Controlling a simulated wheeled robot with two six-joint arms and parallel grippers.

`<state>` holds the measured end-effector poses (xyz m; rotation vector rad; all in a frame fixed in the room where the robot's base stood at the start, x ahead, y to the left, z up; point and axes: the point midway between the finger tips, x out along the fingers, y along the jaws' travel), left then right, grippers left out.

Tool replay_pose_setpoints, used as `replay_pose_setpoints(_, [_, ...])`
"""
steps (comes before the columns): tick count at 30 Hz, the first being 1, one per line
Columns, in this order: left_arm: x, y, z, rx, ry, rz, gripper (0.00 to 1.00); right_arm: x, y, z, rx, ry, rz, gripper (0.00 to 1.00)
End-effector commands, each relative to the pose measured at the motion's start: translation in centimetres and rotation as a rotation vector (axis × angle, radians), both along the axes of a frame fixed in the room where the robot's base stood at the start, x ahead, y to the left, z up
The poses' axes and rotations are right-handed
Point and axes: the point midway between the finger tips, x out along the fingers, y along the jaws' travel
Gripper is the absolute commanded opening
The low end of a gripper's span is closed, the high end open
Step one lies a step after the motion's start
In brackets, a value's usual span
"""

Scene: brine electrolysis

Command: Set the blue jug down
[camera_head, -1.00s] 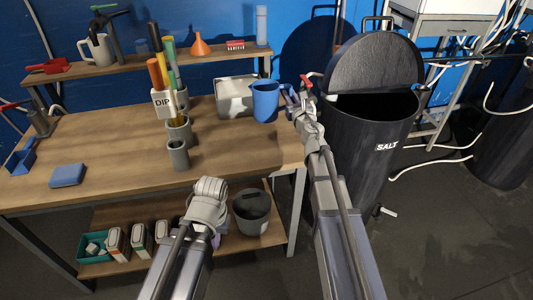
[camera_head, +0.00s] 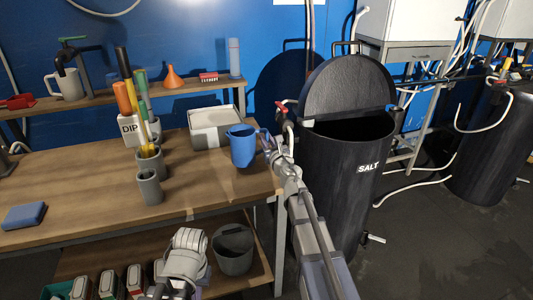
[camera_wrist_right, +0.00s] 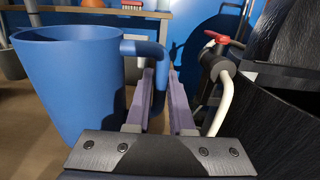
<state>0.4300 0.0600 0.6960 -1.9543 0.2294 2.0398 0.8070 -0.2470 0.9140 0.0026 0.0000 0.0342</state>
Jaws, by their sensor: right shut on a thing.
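The blue jug (camera_head: 242,148) is upright near the right end of the wooden workbench (camera_head: 100,178), in front of the grey tray. I cannot tell whether its base touches the bench top. My right gripper (camera_head: 268,144) is shut on the jug's handle, at the jug's right side. In the right wrist view the jug (camera_wrist_right: 72,88) fills the left part, and its handle lies between the two purple fingers (camera_wrist_right: 160,98).
A grey tray (camera_head: 196,140) stands behind the jug. Grey cups (camera_head: 150,187) with coloured rods stand to its left. The black salt bin (camera_head: 345,185) stands right of the bench, its lid (camera_head: 350,88) raised.

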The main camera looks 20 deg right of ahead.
Motion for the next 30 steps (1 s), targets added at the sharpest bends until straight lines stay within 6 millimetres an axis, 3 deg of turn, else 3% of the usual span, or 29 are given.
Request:
replay_pose_setpoints(10, [0.0,0.0,-3.7,0.0,0.0,0.0,0.0,0.0,0.0,-3.7,0.0,0.0,0.0,0.0])
replay_pose_setpoints(23, [0.0,0.0,-4.0,0.0,0.0,0.0,0.0,0.0,0.0,-4.0,0.0,0.0,0.0,0.0])
replay_pose_setpoints(24, [0.0,0.0,-4.0,0.0,0.0,0.0,0.0,0.0,0.0,-4.0,0.0,0.0,0.0,0.22])
replay_pose_setpoints(30, [0.0,0.0,-3.9,0.0,0.0,0.0,0.0,0.0,0.0,-3.9,0.0,0.0,0.0,0.44])
